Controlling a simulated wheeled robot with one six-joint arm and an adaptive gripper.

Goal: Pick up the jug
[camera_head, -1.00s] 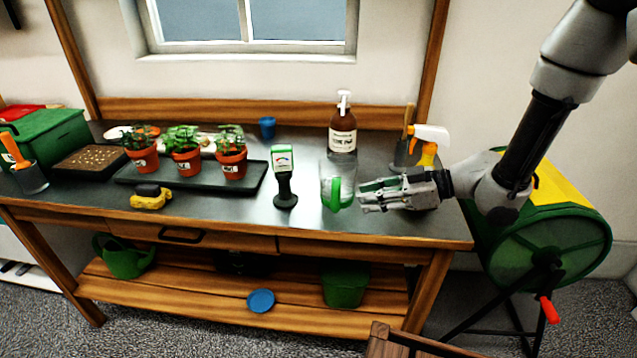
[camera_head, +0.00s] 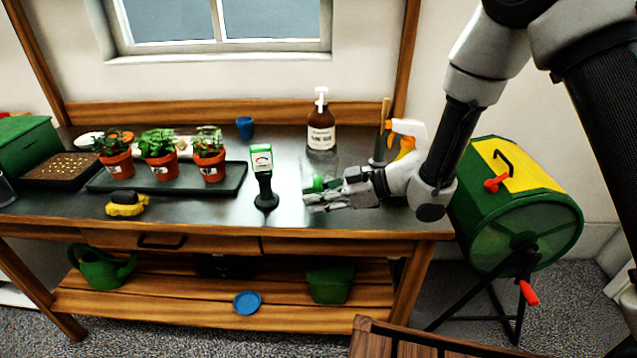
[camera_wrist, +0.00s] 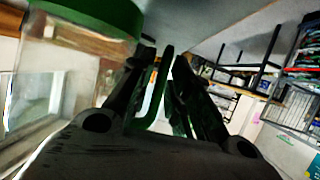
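The jug (camera_head: 316,169) is clear, with a green handle, and stands upright near the front right of the workbench. My gripper (camera_head: 318,194) reaches in from the right at the handle, covering part of the jug. In the wrist view the clear jug body (camera_wrist: 75,65) with its green rim fills the upper left. The green handle (camera_wrist: 156,95) lies between the dark fingers of my gripper (camera_wrist: 162,62). The fingers are close to the handle, but I cannot tell whether both press on it. The jug's base is mostly hidden.
A spray bottle (camera_head: 404,138) is at the back right, near my arm. Potted plants in a tray (camera_head: 235,180) are further left. A green drum (camera_head: 520,225) stands right of the bench.

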